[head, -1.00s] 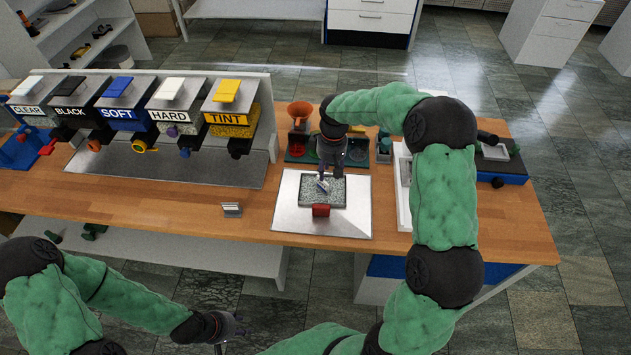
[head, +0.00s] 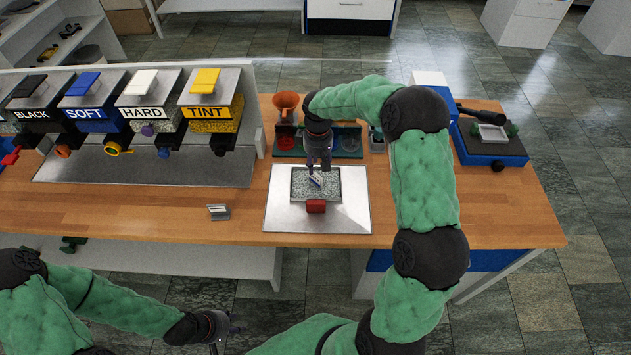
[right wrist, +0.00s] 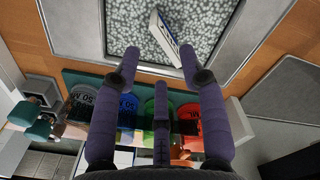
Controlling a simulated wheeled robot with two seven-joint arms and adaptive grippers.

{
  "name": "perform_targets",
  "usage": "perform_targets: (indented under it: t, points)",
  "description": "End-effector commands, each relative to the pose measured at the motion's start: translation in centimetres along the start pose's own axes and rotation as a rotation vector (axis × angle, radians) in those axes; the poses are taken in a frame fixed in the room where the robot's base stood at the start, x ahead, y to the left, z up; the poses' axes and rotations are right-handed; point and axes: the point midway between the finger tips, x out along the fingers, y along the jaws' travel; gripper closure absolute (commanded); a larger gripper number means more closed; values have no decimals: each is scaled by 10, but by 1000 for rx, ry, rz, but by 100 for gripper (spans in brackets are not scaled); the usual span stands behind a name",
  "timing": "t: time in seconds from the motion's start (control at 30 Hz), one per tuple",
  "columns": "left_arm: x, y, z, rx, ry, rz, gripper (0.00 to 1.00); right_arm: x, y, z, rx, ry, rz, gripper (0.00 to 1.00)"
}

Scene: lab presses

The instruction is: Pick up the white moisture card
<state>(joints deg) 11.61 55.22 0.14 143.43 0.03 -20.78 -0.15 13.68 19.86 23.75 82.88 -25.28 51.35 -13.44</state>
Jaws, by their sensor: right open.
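The white moisture card (head: 315,181) leans in a tray of speckled grey granules (head: 300,190) on a metal plate. The right wrist view shows the card (right wrist: 166,38) tilted in the granules, with a dark marking along its edge. My right gripper (head: 318,166) points down over the tray; its fingers (right wrist: 158,65) are spread with nothing between them, and the card lies just beyond the fingertips in that view. My left gripper (head: 228,326) hangs low in front of the table, far from the card; its fingers are too small to read.
Labelled dispensers (head: 208,105) stand left. An orange funnel (head: 286,104) and coloured cups (right wrist: 128,104) are behind the tray. A small stand (head: 218,211) is front left. A blue press (head: 490,148) stands right.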

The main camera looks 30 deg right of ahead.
Motion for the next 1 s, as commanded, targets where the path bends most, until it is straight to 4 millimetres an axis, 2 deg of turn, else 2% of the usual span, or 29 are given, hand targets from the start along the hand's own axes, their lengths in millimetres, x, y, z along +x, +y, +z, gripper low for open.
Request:
perform_targets:
  t: [0.33, 0.6, 0.63, 0.77, 0.8, 1.0]
  points:
    - [9, -3, 0, 0, 0, 0, 60, 44, -5, 0, 1, -3, -2, 57]
    - [9, -3, 0, 0, 0, 0, 60, 49, -5, 0, 1, 0, 0, 57]
    - [9, -3, 0, 0, 0, 0, 60, 49, -5, 0, 1, 0, 0, 60]
    - [9, -3, 0, 0, 0, 0, 60, 49, -5, 0, 1, 0, -1, 97]
    - [9, -3, 0, 0, 0, 0, 60, 49, -5, 0, 1, 0, -1, 100]
    - [9, -3, 0, 0, 0, 0, 60, 49, -5, 0, 1, 0, -1, 100]
